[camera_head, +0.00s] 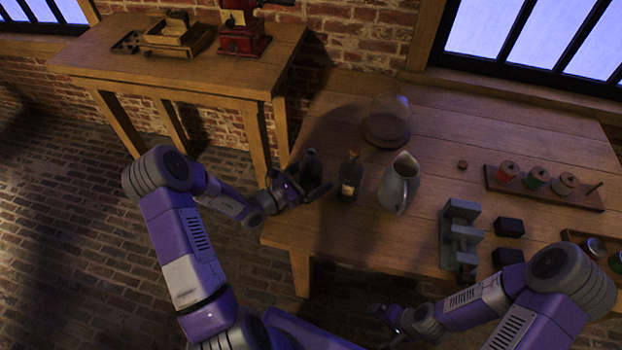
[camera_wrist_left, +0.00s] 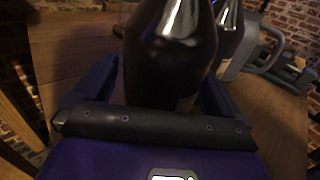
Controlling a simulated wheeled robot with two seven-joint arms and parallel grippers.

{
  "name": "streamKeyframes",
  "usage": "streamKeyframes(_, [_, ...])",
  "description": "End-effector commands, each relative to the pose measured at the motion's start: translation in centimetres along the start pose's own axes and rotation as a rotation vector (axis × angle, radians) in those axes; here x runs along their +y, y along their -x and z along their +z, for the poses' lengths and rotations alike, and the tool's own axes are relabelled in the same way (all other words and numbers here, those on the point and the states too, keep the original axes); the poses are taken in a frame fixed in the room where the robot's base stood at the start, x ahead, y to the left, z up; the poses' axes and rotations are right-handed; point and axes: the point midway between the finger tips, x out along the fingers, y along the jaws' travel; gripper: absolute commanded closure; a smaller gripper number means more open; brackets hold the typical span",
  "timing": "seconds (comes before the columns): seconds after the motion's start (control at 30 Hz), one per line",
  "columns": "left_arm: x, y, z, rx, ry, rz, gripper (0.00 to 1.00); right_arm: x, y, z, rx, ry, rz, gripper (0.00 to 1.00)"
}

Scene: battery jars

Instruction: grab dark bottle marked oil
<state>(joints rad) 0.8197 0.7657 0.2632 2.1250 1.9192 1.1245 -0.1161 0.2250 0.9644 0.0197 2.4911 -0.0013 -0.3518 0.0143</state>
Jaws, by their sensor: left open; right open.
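A dark bottle (camera_head: 311,163) stands near the left edge of the right-hand table. My left gripper (camera_head: 306,190) is open around it, one finger on each side. In the left wrist view this bottle (camera_wrist_left: 170,60) fills the space between the open fingers; a sliver of pale label shows low on its right side, too little to read. A second dark bottle (camera_head: 351,172) with a pale label stands just to the right, its lettering too small to read; it also shows in the left wrist view (camera_wrist_left: 229,32). My right gripper (camera_head: 388,318) is open and empty, low in front of the table.
A grey jug (camera_head: 399,183) stands right of the second bottle, with a glass jar (camera_head: 387,122) behind. A grey metal stand (camera_head: 460,235), dark blocks (camera_head: 509,227) and a rack of spools (camera_head: 545,190) are further right. A side table (camera_head: 180,75) stands at the back left.

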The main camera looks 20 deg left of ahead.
Motion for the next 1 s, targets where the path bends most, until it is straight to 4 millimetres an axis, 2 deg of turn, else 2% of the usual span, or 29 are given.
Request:
streamKeyframes(0.1, [0.01,-1.09,0.03,-0.002,-0.001,0.000,0.00,0.11,-0.31,-0.04,0.001,0.000,0.000,0.00])
streamKeyframes(0.37, [0.01,-1.23,0.10,0.000,0.000,0.000,0.02,0.08,-0.25,-0.05,0.001,0.000,0.000,0.00])
streamKeyframes(0.8, [0.01,-1.19,0.08,0.000,0.000,0.000,0.69,0.09,-0.25,-0.04,0.001,0.000,0.000,0.00])
streamKeyframes(1.0, [0.00,-1.22,0.15,-0.002,-0.001,0.000,0.70,0.09,-0.25,-0.04,0.001,0.000,0.000,0.00])
